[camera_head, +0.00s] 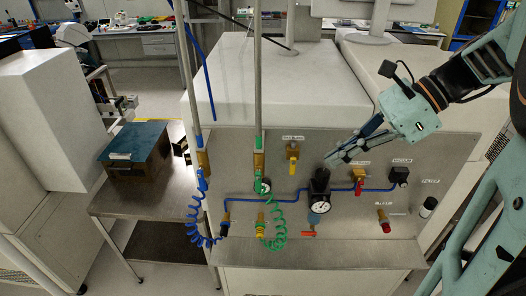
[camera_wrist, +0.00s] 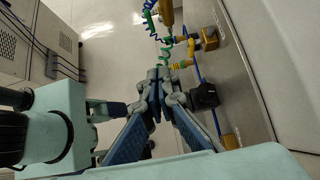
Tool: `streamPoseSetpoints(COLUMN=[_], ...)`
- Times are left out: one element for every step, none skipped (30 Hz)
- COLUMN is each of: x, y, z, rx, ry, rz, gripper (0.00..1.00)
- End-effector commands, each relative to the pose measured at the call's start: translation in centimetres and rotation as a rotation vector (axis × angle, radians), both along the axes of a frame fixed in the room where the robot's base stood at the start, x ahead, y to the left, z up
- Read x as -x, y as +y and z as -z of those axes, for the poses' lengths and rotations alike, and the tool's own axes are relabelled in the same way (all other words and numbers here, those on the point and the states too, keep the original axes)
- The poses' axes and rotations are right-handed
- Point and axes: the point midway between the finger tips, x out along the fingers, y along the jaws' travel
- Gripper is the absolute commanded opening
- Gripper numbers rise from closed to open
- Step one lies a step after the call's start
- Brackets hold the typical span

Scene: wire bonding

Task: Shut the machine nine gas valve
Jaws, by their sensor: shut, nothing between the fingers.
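The grey machine panel (camera_head: 335,215) carries several valves, and its labels are too small to read, so I cannot tell which one is the machine nine gas valve. A yellow-handled valve (camera_head: 293,155) sits at the upper middle; a yellow valve handle (camera_wrist: 182,63) also shows in the wrist view. A red-handled brass valve (camera_head: 359,185) sits on the blue line to the right. An orange-red lever (camera_head: 308,234) is below the gauge. My gripper (camera_head: 330,159) is shut and empty, in front of the panel between the yellow and red-handled valves. In the wrist view its fingertips (camera_wrist: 158,76) meet.
A black regulator with a round gauge (camera_head: 321,203) is just below my gripper. Coiled green (camera_head: 275,230) and blue (camera_head: 200,220) hoses hang at the left. A red knob (camera_head: 384,222) is lower right. A metal side table (camera_head: 150,200) with a box stands left.

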Motion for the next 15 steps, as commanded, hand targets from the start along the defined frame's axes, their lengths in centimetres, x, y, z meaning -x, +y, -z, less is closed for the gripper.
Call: streamPoseSetpoints(x=[0.17, 0.25, 0.31, 0.34, 0.35, 0.36, 0.36, 0.35, 0.35, 0.34, 0.34, 0.33, 0.33, 0.33, 0.32], y=[0.19, 0.28, 0.38, 0.43, 0.45, 0.47, 0.48, 0.48, 0.48, 0.48, 0.47, 0.47, 0.47, 0.51, 0.61], z=[0.03, 0.09, 0.14, 0.16, 0.18, 0.19, 0.20, 0.20, 0.20, 0.20, 0.19, 0.19, 0.20, 0.23, 0.32], rx=[-0.008, -0.012, -0.016, -0.017, -0.018, -0.019, -0.019, -0.018, -0.018, -0.018, -0.018, -0.018, -0.018, -0.017, -0.018], ry=[0.011, 0.014, 0.019, 0.020, 0.021, 0.022, 0.022, 0.022, 0.021, 0.021, 0.021, 0.021, 0.021, 0.021, 0.021], rz=[0.001, 0.002, 0.002, 0.002, 0.002, 0.001, 0.001, 0.001, 0.002, 0.002, 0.001, 0.001, 0.001, 0.001, 0.001], gripper=[0.00, 0.00, 0.00, 0.00, 0.00, 0.00, 0.00, 0.00, 0.00, 0.00, 0.00, 0.00, 0.00, 0.00, 0.00])
